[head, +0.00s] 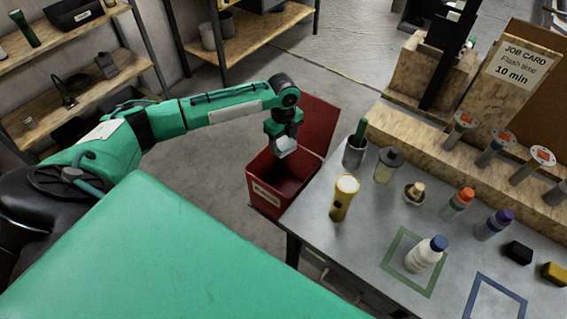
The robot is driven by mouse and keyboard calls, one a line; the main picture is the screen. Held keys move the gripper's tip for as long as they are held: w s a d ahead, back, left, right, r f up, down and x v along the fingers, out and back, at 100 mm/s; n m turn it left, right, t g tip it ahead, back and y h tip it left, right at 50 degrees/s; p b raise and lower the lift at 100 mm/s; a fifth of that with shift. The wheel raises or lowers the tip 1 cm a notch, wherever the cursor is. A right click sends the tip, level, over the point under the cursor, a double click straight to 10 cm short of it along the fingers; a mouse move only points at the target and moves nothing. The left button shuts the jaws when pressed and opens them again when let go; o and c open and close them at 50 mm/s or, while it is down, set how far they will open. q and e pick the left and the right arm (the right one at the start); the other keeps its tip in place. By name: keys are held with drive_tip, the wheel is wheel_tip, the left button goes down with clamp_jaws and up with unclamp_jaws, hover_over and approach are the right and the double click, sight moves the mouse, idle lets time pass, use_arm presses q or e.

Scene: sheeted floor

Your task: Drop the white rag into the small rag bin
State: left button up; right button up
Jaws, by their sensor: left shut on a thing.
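The white rag (286,146) is a small pale bundle in the jaws of my left gripper (283,137). The gripper points down and is shut on the rag. The small rag bin (265,197) is a red open box on the floor beside the table, with its red lid (318,122) raised at the back. The rag hangs over the bin's opening, near its back part; its exact height above the rim is hard to tell. The bin's inside is dark and looks empty where I can see it. A label is on the bin's front. My right gripper is not in view.
A grey table (375,212) stands right of the bin, its edge close to it. Shelves (60,55) stand at the left. Floor is clear behind the bin.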

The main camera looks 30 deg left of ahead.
use_arm(q)
drive_tip(key=m, duration=0.1)
drive_tip(key=a+m, duration=0.1)
drive_tip(key=a+f, duration=0.1)
drive_tip(key=shift+w+a+m, duration=0.1)
drive_tip(key=shift+w+m, duration=0.2)
drive_tip(key=shift+m, duration=0.1)
wheel_tip(320, 180, down, 6)
drive_tip(key=b, duration=0.5)
drive_tip(key=shift+a+f, duration=0.15)
drive_tip(key=o, duration=1.1)
drive_tip(key=shift+c, duration=0.2)
